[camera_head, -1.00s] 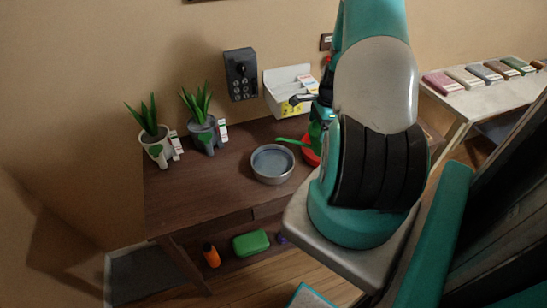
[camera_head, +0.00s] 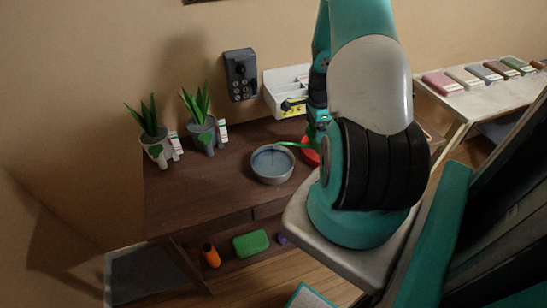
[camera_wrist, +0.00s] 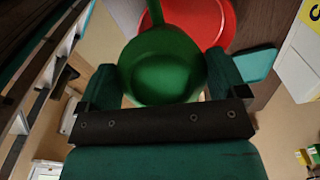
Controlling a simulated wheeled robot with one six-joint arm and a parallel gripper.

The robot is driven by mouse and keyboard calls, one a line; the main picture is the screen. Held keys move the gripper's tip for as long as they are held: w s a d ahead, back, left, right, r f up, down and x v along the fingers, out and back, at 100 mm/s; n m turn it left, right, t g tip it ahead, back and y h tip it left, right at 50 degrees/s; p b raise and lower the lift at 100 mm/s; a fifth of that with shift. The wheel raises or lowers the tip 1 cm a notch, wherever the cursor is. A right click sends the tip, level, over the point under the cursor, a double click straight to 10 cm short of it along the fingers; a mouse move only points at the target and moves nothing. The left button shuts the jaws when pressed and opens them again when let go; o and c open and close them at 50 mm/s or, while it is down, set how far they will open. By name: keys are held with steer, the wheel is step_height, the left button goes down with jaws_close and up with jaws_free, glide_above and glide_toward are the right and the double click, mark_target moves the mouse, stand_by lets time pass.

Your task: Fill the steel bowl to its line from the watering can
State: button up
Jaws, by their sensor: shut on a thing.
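The steel bowl (camera_head: 272,178) stands upright on the dark wooden table. Its inside looks blue-grey; I cannot make out its line or the water level. The green watering can (camera_wrist: 160,62) is between the two fingers of my gripper (camera_wrist: 161,84), which is shut on it. In the head view the can's body is mostly hidden behind my arm. Its thin green spout (camera_head: 292,145) reaches left, with the tip above the bowl's back rim. A faint thin streak shows below the tip; I cannot tell for certain that it is water.
A red round thing (camera_head: 311,157) lies right of the bowl, partly hidden. Two potted plants (camera_head: 156,145) (camera_head: 204,132) stand at the table's back left. The table's front left is clear.

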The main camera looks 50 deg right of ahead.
steer(key=d+t+y, duration=0.1)
steer(key=s+d+t+y, duration=0.1)
steer(key=y, duration=0.1)
steer(key=shift+s+r, duration=0.15)
steer(key=shift+s, duration=0.15)
steer(key=shift+w+a+t, duration=0.1)
steer(key=shift+a+t, duration=0.1)
steer(key=shift+t, duration=0.1)
steer(key=shift+w+a, duration=0.15)
steer(key=shift+w, duration=0.05)
steer(key=shift+s+d+r+y, duration=0.1)
steer(key=shift+s+d+y, duration=0.15)
steer(key=shift+y, duration=0.15)
steer(key=shift+t, duration=0.4)
steer(key=shift+w, duration=0.1)
steer(key=f+b, duration=0.1)
steer(key=b, duration=0.2)
steer(key=shift+b, duration=0.35)
